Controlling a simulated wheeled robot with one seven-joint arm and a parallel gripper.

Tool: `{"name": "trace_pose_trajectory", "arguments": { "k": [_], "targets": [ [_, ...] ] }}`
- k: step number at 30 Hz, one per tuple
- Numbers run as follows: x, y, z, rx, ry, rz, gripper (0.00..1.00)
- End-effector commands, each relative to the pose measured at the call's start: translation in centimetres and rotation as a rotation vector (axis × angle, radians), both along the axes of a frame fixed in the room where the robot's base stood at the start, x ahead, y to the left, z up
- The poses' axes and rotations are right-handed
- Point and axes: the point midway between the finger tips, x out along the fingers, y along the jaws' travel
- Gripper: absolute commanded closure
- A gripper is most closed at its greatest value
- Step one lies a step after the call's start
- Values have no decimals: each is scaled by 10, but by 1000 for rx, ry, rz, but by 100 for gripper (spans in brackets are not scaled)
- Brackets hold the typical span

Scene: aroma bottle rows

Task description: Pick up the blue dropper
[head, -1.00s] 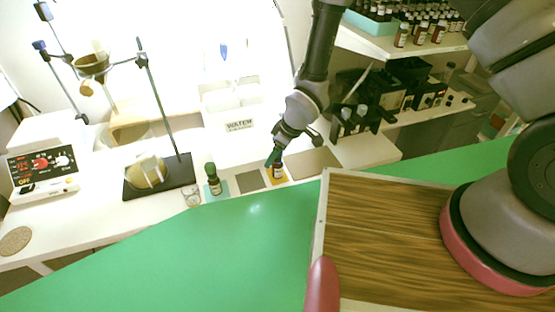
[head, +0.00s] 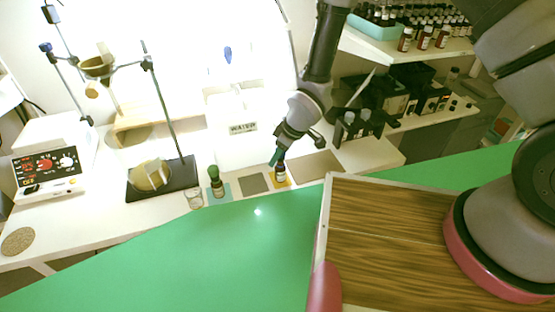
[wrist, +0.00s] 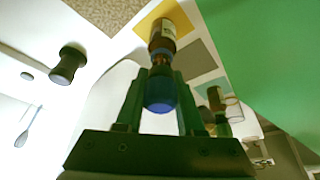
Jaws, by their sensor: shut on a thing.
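The blue dropper (wrist: 160,92) tops a small brown bottle (wrist: 163,38) with a pale label in the wrist view. My gripper (wrist: 159,100) has its two green fingers on either side of the blue bulb, shut on it. In the head view my gripper (head: 279,158) points down at the bottle (head: 280,174), which stands on a yellow mat (head: 289,183). The dropper's blue bulb is hidden by the fingers there. The dropper still sits in the bottle's neck.
A green-capped bottle (head: 216,181) stands on a light blue mat to the left, beside a small glass beaker (head: 194,199). An empty grey mat (head: 253,183) lies between. A white WATER box (head: 243,145) is behind. A stand base (head: 165,190) is further left.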

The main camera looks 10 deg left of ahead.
Motion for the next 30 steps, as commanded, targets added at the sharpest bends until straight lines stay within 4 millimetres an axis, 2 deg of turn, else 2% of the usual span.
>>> {"name": "trace_pose_trajectory", "arguments": {
  "k": [9, 16, 21, 30],
  "targets": [
    [1, 0, 47, 2, -2, -2, 76],
    [0, 0, 75, 2, -1, -1, 76],
    [0, -1, 86, 0, -1, -1, 76],
    [0, 0, 88, -1, -1, 0, 76]
  ]
}}
